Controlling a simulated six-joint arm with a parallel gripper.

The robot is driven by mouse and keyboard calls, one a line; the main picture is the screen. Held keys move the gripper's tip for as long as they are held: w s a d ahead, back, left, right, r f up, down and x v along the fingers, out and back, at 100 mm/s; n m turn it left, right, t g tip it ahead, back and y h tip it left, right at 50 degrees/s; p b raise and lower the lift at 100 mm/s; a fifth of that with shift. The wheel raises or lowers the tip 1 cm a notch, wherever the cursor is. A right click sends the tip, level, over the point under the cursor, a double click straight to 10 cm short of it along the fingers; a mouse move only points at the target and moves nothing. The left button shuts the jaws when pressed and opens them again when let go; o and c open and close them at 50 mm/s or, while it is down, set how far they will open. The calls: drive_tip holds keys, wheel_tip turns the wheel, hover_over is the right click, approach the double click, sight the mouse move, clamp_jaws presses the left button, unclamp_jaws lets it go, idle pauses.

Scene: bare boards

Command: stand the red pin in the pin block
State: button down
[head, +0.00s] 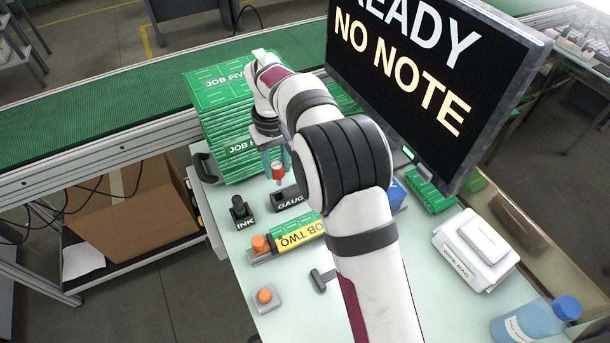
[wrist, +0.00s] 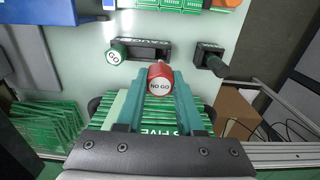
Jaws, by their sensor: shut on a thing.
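The red pin (wrist: 159,78), its round end marked NO GO, is held between the fingertips of my gripper (wrist: 161,92) in the wrist view. In the head view the red pin (head: 278,171) hangs below my gripper (head: 274,160), just behind and left of the dark pin block (head: 288,200). The pin block also shows in the wrist view (wrist: 150,52), just beyond the red pin and apart from it as far as I can tell. A green-rimmed GO pin (wrist: 117,54) is at the block's left end there. The red pin's lower end is not clear.
An ink holder (head: 241,211) stands left of the block. A tall stack of green JOB FIVE boards (head: 222,105) is behind my gripper. A yellow JOB TWO piece (head: 297,237) lies in front. The monitor (head: 430,80) rises at the right; my arm hides part of the bench.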

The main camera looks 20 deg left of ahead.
sight(278, 184)
drive_tip(key=shift+a, duration=0.25)
drive_tip(key=shift+f, duration=0.1)
drive_tip(key=shift+f, duration=3.9)
drive_tip(key=shift+c, duration=2.3)
unclamp_jaws()
drive_tip(key=shift+r, duration=0.1)
wheel_tip(278, 184, up, 16)
drive_tip(key=shift+f, duration=0.2)
